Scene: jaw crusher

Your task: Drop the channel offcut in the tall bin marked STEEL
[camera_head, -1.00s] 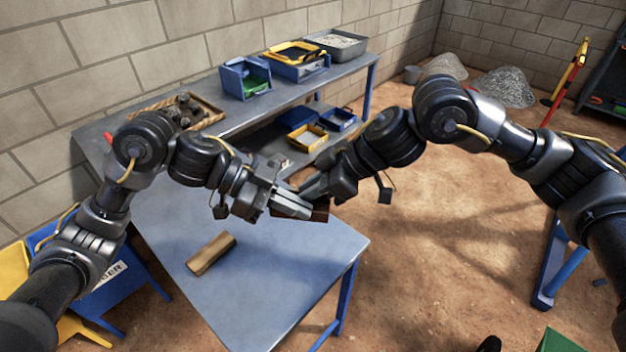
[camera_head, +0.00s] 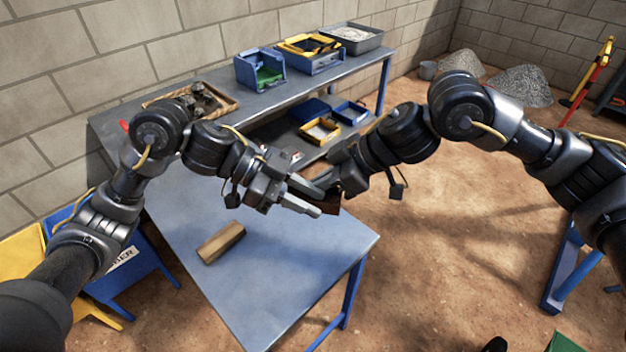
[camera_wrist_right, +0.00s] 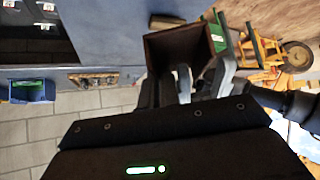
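The channel offcut (camera_head: 331,203) is a short, dark brown piece held above the front table, partly hidden by the grippers. It also shows in the right wrist view (camera_wrist_right: 176,48), with its hollow side visible. My right gripper (camera_head: 328,186) is shut on it, with one finger inside the channel and one outside. My left gripper (camera_head: 308,199) is beside the offcut with its fingers spread apart, seemingly free of it. A green box-like thing (camera_head: 563,343) is cut off at the bottom right of the head view; no STEEL marking is legible.
A wooden block (camera_head: 221,243) lies on the blue table (camera_head: 270,290). A blue bin (camera_head: 135,275) with a partly hidden label and a yellow bin (camera_head: 25,250) stand at left. A back bench (camera_head: 215,85) carries trays. Open dirt floor lies right.

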